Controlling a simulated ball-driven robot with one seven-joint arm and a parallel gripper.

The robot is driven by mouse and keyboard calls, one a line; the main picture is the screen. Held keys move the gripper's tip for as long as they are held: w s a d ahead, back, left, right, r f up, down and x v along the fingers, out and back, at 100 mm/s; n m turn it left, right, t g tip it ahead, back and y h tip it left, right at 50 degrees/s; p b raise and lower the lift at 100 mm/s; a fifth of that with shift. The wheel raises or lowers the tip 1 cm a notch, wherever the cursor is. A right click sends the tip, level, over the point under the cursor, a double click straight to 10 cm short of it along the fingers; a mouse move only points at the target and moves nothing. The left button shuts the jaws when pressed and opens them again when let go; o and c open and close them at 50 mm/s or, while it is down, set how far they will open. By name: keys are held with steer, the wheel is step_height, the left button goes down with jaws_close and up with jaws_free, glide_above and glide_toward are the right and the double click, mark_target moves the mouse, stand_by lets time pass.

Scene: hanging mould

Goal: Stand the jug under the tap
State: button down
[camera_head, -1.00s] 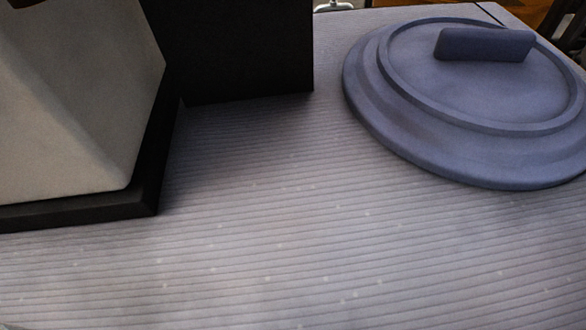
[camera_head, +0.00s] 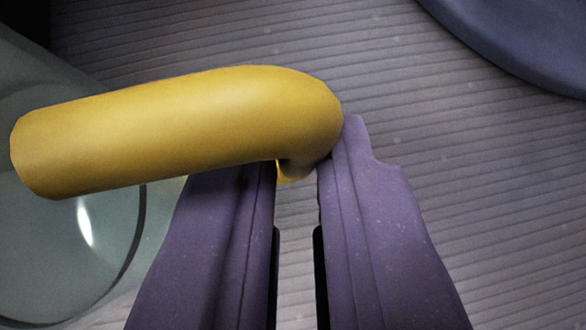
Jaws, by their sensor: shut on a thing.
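The jug has a clear glass-like body (camera_head: 50,285) at the left of the view and a thick yellow handle (camera_head: 180,130). The handle runs to the right from above the body and bends down at its right end. My gripper (camera_head: 298,175), with two purple fingers, reaches up from the bottom. Its fingers are shut on the bent-down part of the handle, one on each side. The upper part of the handle hides part of the jug body and the left fingertip. The jug's base is not clearly seen. No tap shows in this view.
A blue round-edged thing (camera_head: 520,40) lies at the top right. A grey ribbed surface (camera_head: 480,190) spreads below and around, clear to the right of my gripper. A dark area fills the top left corner.

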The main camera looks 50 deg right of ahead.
steer(key=shift+f, duration=0.15)
steer(key=c, duration=1.1)
jaws_free()
steer(key=shift+c, duration=0.2)
steer(key=shift+r, duration=0.3)
steer(key=p+v, duration=0.4)
steer(key=v, duration=0.8)
steer(key=shift+a+f, duration=0.1)
steer(key=shift+f, duration=0.05)
